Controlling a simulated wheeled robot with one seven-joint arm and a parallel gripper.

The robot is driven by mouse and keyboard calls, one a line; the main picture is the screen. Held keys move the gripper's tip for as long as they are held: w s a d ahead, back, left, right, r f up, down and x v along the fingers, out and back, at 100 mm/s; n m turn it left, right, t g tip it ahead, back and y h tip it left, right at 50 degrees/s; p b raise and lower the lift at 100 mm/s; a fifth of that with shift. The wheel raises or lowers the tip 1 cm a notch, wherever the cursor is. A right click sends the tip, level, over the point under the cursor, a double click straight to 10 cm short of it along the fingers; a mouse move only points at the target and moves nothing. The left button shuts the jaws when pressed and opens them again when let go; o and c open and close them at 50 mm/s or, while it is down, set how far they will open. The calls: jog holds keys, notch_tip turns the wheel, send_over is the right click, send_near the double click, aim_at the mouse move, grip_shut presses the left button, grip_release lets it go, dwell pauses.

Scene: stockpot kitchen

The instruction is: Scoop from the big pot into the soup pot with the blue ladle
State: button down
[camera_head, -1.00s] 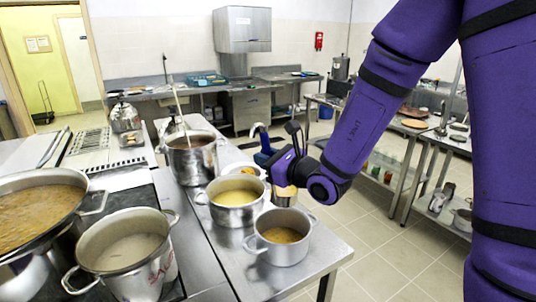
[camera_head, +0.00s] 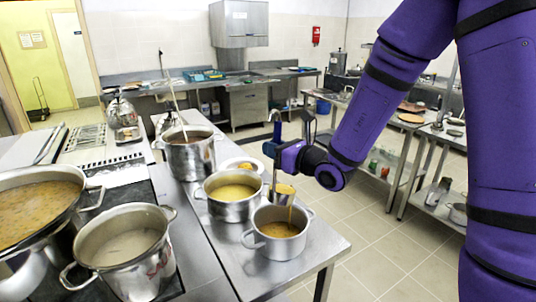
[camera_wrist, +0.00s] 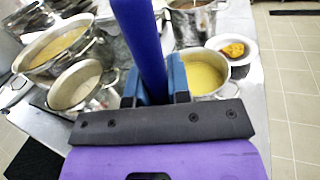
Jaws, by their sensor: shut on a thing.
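My gripper (camera_head: 272,150) is shut on the handle of the blue ladle (camera_head: 276,128). The handle rises between the two fingers in the wrist view (camera_wrist: 145,45). The ladle's metal bowl (camera_head: 284,188) is above the back rim of the front right pot (camera_head: 280,250), and a thin yellow-brown stream falls from it into that pot. This small steel pot has orange-brown soup in it. The big pot (camera_head: 20,252), wide and full of brown soup with bits, stands at the left edge; it also seems to show in the wrist view (camera_wrist: 60,45).
A pot of yellow soup (camera_head: 232,208) stands left of the front right pot. A pale-soup pot (camera_head: 135,262) is by the big pot. A tall pot with a long utensil (camera_head: 190,158) and a plate of orange food (camera_head: 228,164) are farther back. The counter's right edge is close.

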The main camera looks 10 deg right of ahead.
jog(key=shift+w+d+r+m, duration=0.35)
jog(key=shift+w+d+m, duration=0.15)
jog(key=shift+d+m, duration=0.15)
jog(key=shift+w+d+r+m, duration=0.35)
jog(key=shift+w+d+m, duration=0.2)
jog(key=shift+d, duration=0.15)
jog(key=w+d+f+m, duration=1.1)
jog(key=d+f+m, duration=0.2)
jog(key=d+m, duration=0.2)
jog(key=shift+f+m, duration=0.15)
jog(key=shift+m, duration=0.55)
dwell(0.4)
dwell(2.1)
